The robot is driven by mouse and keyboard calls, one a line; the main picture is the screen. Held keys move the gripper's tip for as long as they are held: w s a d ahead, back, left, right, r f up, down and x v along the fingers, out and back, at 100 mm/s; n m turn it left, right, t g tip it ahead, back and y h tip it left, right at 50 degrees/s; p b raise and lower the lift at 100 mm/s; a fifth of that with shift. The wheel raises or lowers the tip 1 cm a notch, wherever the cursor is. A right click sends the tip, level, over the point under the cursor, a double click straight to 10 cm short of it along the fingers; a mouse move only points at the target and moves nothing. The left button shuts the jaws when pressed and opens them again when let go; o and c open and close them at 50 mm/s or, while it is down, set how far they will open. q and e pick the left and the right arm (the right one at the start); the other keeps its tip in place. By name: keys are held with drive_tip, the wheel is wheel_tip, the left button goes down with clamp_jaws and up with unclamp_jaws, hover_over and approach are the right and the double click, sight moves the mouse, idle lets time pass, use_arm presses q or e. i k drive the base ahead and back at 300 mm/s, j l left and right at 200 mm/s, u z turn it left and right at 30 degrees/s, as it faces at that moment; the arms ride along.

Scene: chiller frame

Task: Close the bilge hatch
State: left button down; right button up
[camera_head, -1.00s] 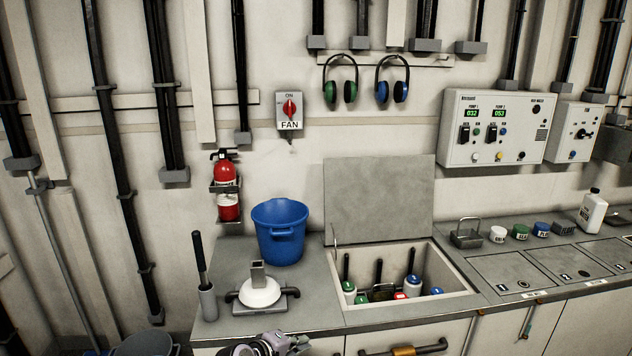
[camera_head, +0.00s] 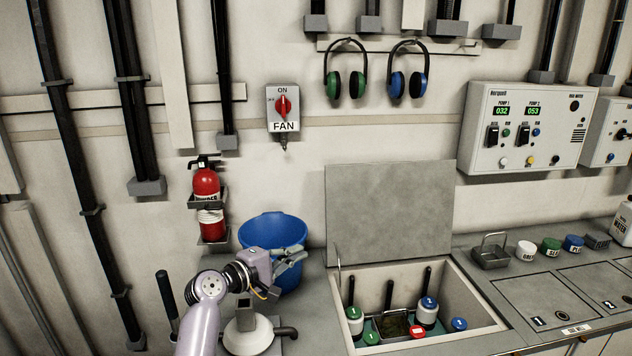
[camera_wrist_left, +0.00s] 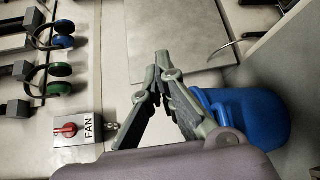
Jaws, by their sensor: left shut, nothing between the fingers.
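The bilge hatch lid (camera_head: 388,212) is a grey square panel, standing upright against the wall at the back of its opening. The open hatch well (camera_head: 475,293) shows below it, with several bottles, caps and dark handles inside. A thin stay (camera_head: 338,268) stands at the lid's lower left corner. My left gripper (camera_head: 300,254) is shut and empty, in front of the blue bucket and left of the lid, apart from it. In the left wrist view, its fingertips (camera_wrist_left: 162,62) meet, with the lid (camera_wrist_left: 170,35) beyond. My right gripper is not in view.
A blue bucket (camera_head: 268,230) stands left of the hatch, close to my left gripper. A fan switch (camera_head: 283,108) and a fire extinguisher (camera_head: 208,190) are on the wall.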

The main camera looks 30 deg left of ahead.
sight(385, 211)
drive_tip(key=i+j, duration=0.7)
drive_tip(key=i, duration=0.15)
